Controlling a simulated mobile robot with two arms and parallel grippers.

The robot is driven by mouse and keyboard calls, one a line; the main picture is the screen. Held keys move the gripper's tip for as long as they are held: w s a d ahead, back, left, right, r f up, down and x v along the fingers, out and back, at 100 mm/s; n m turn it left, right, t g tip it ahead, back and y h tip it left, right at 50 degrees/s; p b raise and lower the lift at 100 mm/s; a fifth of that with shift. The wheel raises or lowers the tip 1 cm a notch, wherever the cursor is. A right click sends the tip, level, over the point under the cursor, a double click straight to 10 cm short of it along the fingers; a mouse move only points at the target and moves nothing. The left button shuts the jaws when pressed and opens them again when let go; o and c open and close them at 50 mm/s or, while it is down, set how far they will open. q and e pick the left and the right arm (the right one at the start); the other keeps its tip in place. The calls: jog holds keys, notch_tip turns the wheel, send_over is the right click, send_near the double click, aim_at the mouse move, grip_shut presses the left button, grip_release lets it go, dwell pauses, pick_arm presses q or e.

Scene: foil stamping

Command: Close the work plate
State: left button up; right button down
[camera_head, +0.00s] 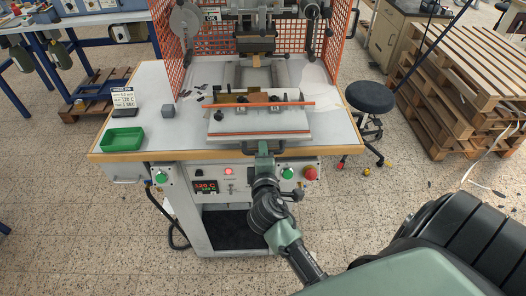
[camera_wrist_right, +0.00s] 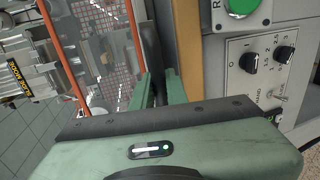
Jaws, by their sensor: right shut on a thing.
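The work plate (camera_head: 258,122) is a pale plate on the foil stamping machine, pulled out toward the table's front edge, with dark and brass-coloured parts and an orange bar across its back. A dark handle (camera_head: 278,151) is at its front edge. My right gripper (camera_head: 264,148) is at this handle, shut on it. In the right wrist view my right gripper's green fingers (camera_wrist_right: 156,88) are on either side of the dark handle bar (camera_wrist_right: 150,48). My left gripper is not in view.
The press head (camera_head: 256,44) stands behind the plate between orange mesh guards (camera_head: 184,40). Buttons and a red display (camera_head: 205,187) are on the front panel. A stool (camera_head: 370,97) stands at right.

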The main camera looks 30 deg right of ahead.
aim_at(262, 134)
jog(key=x, duration=0.4)
jog(key=r+x, duration=0.1)
jog(key=x, duration=0.3)
jog(key=r+x, duration=0.1)
jog(key=x, duration=0.3)
jog(key=shift+w+d+r, duration=0.1)
jog(key=shift+w+r, duration=0.1)
jog(key=shift+r, duration=0.05)
jog(key=c, duration=1.4)
grip_release()
jog(key=shift+c, duration=0.2)
jog(key=shift+s, duration=0.15)
jog(key=b+v, duration=0.1)
jog(key=v, duration=0.6)
jog(key=shift+s+a+r+b, duration=0.1)
jog(key=shift+s+a+b, duration=0.2)
jog(key=shift+b, duration=0.1)
jog(key=shift+w, duration=0.1)
